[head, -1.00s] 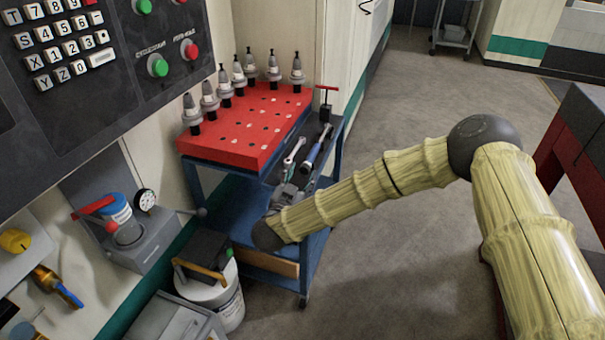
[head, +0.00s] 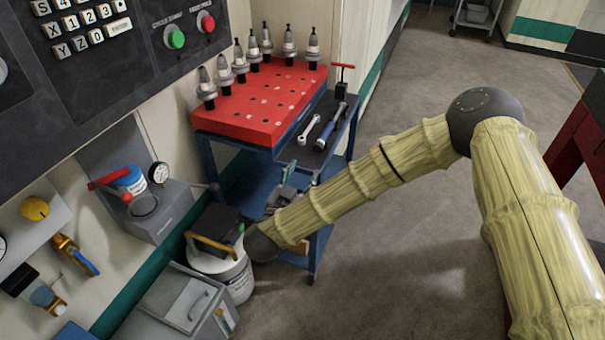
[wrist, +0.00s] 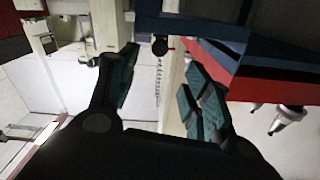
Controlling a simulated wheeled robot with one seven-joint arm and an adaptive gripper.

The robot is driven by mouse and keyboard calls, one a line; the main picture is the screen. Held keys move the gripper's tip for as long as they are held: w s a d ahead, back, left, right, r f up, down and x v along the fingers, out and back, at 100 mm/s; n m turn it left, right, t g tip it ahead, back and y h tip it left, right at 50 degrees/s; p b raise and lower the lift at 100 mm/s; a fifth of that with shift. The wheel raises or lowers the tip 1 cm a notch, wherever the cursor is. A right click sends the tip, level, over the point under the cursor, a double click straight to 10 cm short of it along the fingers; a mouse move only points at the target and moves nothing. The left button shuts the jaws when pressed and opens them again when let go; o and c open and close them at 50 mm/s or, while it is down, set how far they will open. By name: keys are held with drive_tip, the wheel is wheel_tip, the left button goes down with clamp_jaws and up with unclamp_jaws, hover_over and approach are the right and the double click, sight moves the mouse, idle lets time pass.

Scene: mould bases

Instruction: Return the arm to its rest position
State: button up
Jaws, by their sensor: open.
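My arm (head: 350,190) is bent at a dark elbow joint and reaches left and down to a dark wrist joint. My gripper (head: 298,174) shows small beyond the forearm, in front of the blue cart (head: 336,200) and below its top. In the wrist view my gripper (wrist: 163,85) has its two dark green finger pads wide apart, with nothing between them. The forearm hides part of the gripper in the head view.
A red block (head: 262,108) with several tool holders tops the cart, beside wrenches on a dark tray. Open floor (head: 400,270) lies below my arm. A red bench is at right.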

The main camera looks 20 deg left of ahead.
drive_tip(key=s+d+f+n+g+y, duration=0.2)
drive_tip(key=s+d+f+g, duration=0.2)
drive_tip(key=d+f, duration=0.55)
drive_tip(key=s+d+f+n+g+y, duration=0.25)
drive_tip(key=s+d+f, duration=0.35)
drive_tip(key=f, duration=0.7)
drive_tip(key=s+d+f+g+h, duration=0.1)
drive_tip(key=s+d+f+g, duration=0.5)
drive_tip(key=d, duration=0.5)
drive_tip(key=s+d+f+m+g+h, duration=0.1)
drive_tip(key=s+d+m+g+h, duration=0.35)
drive_tip(key=s+d, duration=1.55)
wheel_tip(320, 180, up, 13)
drive_tip(key=n+g+y+p, duration=0.1)
drive_tip(key=n+p, duration=0.1)
drive_tip(key=p, duration=1.1)
drive_tip(key=shift+w+a+f+y+p, duration=0.15)
drive_tip(key=shift+a+f+y+p, duration=0.05)
drive_tip(key=shift+a+y+p, duration=0.15)
